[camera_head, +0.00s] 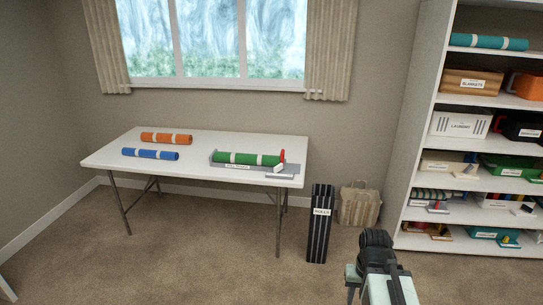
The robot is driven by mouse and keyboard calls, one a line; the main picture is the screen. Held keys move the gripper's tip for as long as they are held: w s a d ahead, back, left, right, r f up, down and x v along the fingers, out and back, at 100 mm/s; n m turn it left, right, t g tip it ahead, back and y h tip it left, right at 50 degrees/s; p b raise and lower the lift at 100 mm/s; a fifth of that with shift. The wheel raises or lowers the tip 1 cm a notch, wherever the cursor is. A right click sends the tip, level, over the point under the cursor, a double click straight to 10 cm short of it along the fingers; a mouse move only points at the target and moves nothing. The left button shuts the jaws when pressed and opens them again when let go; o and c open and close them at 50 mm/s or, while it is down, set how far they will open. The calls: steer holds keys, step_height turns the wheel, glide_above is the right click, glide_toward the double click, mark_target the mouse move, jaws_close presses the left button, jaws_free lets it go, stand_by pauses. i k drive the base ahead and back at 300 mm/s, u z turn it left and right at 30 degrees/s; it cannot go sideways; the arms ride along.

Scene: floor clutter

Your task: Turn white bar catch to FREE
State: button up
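A grey holder (213,161) with a green roll (243,158) lies on the right part of the white table (205,181). A small red upright piece (282,156) stands at the roll's right end. A small white bar (278,168) sits just below the red piece, tilted; I take it for the white bar catch. A pale plate (281,176) lies in front of it, its lettering too small to read. My gripper (377,240) is at the bottom right, apart from and well in front of the table. I cannot make out its fingers or any held thing.
An orange roll (166,138) and a blue roll (150,154) lie on the table's left. A black striped box (320,225) and a tan bag (359,204) stand right of the table. A loaded white shelf (422,120) stands at right. The carpet in front is clear.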

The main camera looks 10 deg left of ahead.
mark_target(279, 168)
steer(key=u, duration=0.05)
steer(key=i, duration=0.65)
steer(key=u, duration=0.35)
steer(key=k, duration=0.75)
steer(key=u, duration=0.2)
steer(key=i, duration=0.75)
steer(key=z, duration=1.5)
steer(key=i, duration=1.6)
